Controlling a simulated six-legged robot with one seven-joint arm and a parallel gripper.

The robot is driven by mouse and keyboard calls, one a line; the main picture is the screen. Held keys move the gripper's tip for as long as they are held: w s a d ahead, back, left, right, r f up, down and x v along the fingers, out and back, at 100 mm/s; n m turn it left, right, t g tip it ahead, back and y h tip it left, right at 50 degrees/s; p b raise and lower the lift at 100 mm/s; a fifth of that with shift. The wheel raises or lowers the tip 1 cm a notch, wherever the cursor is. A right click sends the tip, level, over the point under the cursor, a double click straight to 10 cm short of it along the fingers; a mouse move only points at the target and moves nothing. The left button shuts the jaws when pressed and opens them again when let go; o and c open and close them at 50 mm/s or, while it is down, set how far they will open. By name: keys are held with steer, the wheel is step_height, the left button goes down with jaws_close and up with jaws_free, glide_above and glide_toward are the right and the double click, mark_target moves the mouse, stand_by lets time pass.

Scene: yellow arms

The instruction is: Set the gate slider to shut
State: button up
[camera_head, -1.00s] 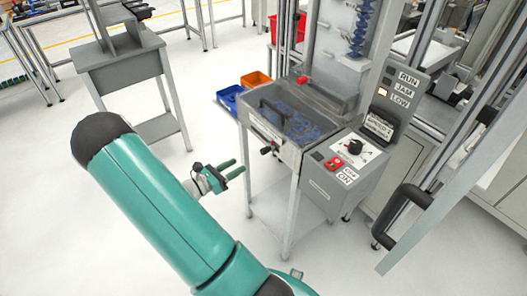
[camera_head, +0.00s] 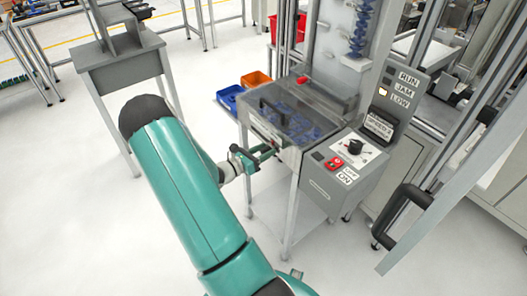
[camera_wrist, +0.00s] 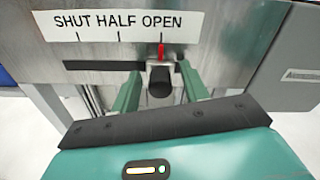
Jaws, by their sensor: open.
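The gate slider (camera_wrist: 160,82) is a dark knob on a metal block with a red pointer, in the wrist view. It sits in a dark horizontal slot (camera_wrist: 95,66) under a white label (camera_wrist: 125,22) reading SHUT, HALF, OPEN. The red pointer stands at the OPEN mark, at the slot's right end. My gripper (camera_wrist: 161,86) is open, with one green finger on each side of the knob. Small gaps show between fingers and knob. In the head view my gripper (camera_head: 262,155) is at the machine's front panel and covers most of the knob.
A clear-lidded hopper (camera_head: 290,115) with blue parts and a black handle tops the machine. A control box (camera_head: 345,165) with a dial and red switch is to its right. Blue (camera_head: 230,97) and orange (camera_head: 256,80) bins stand behind.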

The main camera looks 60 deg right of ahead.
steer(key=shift+c, duration=0.5)
jaws_close()
steer(key=w+d, duration=0.1)
steer(key=w, duration=0.2)
steer(key=w+d, duration=0.2)
steer(key=w, duration=0.1)
steer(key=w+d, duration=0.1)
steer(key=w, duration=0.2)
steer(key=shift+w+d, duration=0.2)
steer(key=shift+d, duration=0.15)
steer(key=shift+o, duration=0.5)
jaws_free()
steer(key=shift+w, duration=0.15)
steer(key=v, duration=1.3)
steer(key=shift+a, duration=0.35)
